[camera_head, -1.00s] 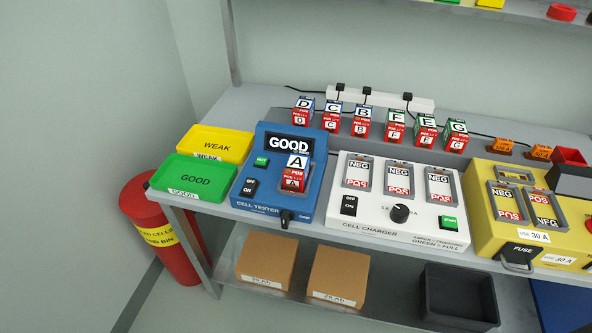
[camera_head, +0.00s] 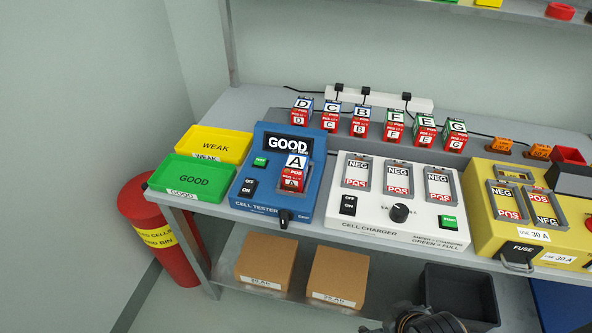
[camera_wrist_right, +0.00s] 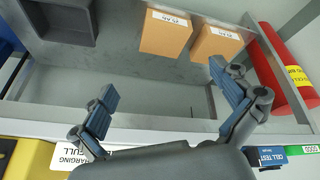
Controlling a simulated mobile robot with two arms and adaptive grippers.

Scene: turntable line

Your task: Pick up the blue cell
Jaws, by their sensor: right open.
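Cells D (camera_head: 301,112), C (camera_head: 332,117) and B (camera_head: 361,121) stand in a row at the back of the bench, with blue showing on their sides and red fronts. Cell A (camera_head: 293,178) stands in the blue cell tester (camera_head: 262,190), whose screen reads GOOD; its side colour is hard to tell. My right gripper (camera_wrist_right: 163,82) is open and empty in the right wrist view, over the lower shelf in front of the bench. Part of my right arm shows at the bottom edge of the head view. My left gripper is not in view.
Green-marked cells F (camera_head: 395,125), E (camera_head: 425,131) and G (camera_head: 455,136) continue the row. A white cell charger (camera_head: 375,222), yellow fuse box (camera_head: 482,232), green tray (camera_head: 183,178) and yellow tray (camera_head: 230,139) crowd the bench. Boxes and a dark bin (camera_head: 455,290) sit below.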

